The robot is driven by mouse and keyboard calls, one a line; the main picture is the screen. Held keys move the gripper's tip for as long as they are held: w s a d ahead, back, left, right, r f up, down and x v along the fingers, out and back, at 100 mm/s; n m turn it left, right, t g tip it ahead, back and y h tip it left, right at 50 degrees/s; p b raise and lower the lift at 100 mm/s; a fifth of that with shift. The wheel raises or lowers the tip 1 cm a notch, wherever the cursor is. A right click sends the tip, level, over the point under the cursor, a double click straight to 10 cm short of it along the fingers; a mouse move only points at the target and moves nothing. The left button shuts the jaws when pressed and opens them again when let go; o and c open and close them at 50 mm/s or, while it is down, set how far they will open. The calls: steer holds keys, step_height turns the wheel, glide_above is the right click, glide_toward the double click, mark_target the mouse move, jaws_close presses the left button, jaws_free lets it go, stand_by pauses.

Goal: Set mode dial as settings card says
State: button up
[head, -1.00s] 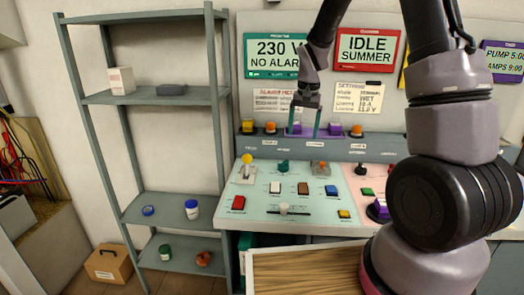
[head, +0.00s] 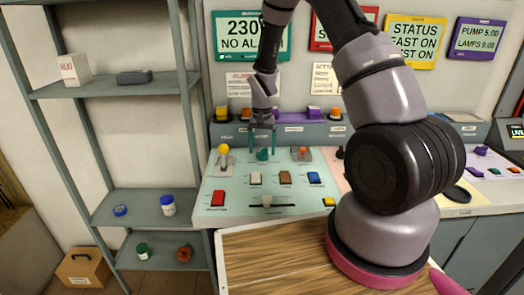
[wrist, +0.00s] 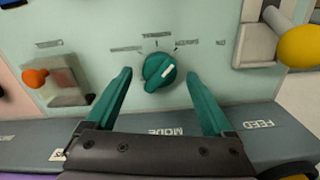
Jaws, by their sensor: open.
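The mode dial (wrist: 159,72) is a round green knob with a white pointer mark, on the pale green panel. In the wrist view its pointer aims up and to the right, and printed labels arc around it. My gripper (wrist: 160,98) is open, with one green finger on each side of the dial and a gap to it. In the head view my gripper (head: 263,148) is over the dial (head: 263,155). The settings card (head: 324,80) on the back wall is partly hidden by my arm, and its text cannot be read now.
A lever with a yellow knob (head: 223,150) and an orange-tipped switch (head: 301,154) flank the dial. White (head: 255,178), brown (head: 285,177) and blue (head: 314,178) buttons and a slider (head: 267,201) lie in front. Grey shelves (head: 115,90) stand at left.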

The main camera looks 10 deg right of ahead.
steer(key=shift+f, duration=0.6)
steer(key=c, duration=1.4)
steer(key=shift+o, duration=0.2)
steer(key=shift+n, duration=0.3)
steer(key=n, duration=0.4)
steer(key=shift+n, duration=2)
